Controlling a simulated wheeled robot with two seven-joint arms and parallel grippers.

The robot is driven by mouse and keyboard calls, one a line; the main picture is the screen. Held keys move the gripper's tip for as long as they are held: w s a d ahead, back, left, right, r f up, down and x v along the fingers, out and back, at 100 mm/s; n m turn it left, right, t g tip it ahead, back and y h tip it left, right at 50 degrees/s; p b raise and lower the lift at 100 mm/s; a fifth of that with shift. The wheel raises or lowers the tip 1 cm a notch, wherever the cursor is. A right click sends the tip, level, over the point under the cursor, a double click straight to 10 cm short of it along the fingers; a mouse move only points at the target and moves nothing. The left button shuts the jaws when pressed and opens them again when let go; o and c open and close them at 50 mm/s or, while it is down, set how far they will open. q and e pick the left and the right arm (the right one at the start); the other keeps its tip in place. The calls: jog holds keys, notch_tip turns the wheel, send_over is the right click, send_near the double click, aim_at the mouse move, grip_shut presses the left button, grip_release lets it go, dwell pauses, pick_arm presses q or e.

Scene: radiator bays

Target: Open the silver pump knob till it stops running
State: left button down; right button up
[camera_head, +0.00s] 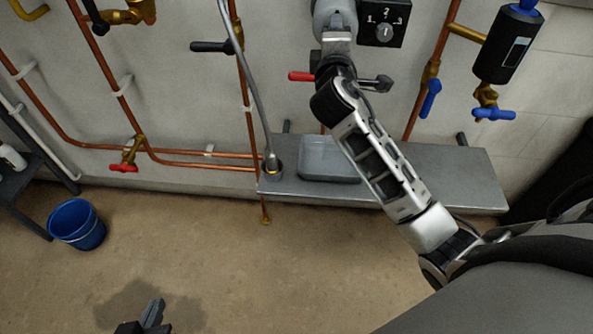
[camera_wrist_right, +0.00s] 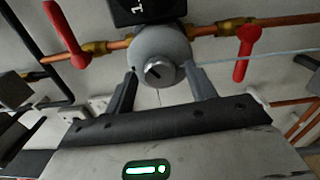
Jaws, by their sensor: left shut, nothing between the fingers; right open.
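The silver pump knob (camera_wrist_right: 159,73) is a small round face with a dark slanted slot, in the middle of a round grey pump body (camera_wrist_right: 158,45) in the right wrist view. My right gripper (camera_wrist_right: 160,78) is open, with one finger on each side of the knob; I cannot tell whether they touch it. In the head view my right arm reaches up to the wall and covers much of the pump area. My left gripper (camera_head: 153,312) is shut and empty, low over the floor.
A black dial box (camera_head: 384,22) marked 1, 2, 3 is beside my right wrist. Red levers (camera_wrist_right: 65,32) flank the pump. A grey shelf (camera_head: 455,175) bears a shallow tray (camera_head: 325,158). A blue bucket (camera_head: 77,224) stands on the floor at left. Copper pipes line the wall.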

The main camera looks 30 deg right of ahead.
jog(key=s+a+n+p, duration=0.2)
jog(key=s+a+n, duration=0.6)
jog(key=s+n, duration=0.7)
pick_arm(q)
jog(key=shift+b, duration=1.5)
pick_arm(e)
jog(key=s+a+f+m+g+y, duration=0.1)
jog(key=a+f+m+y, duration=0.3)
jog(key=f, duration=0.5)
jog(key=s+a+f+m+g+y, duration=0.1)
jog(key=a+f+m+g+y, duration=0.2)
jog(key=f, duration=0.7)
jog(key=shift+s+a+m+y, duration=0.25)
jog(key=shift+a+m+y, duration=0.65)
jog(key=shift+a+y, duration=0.2)
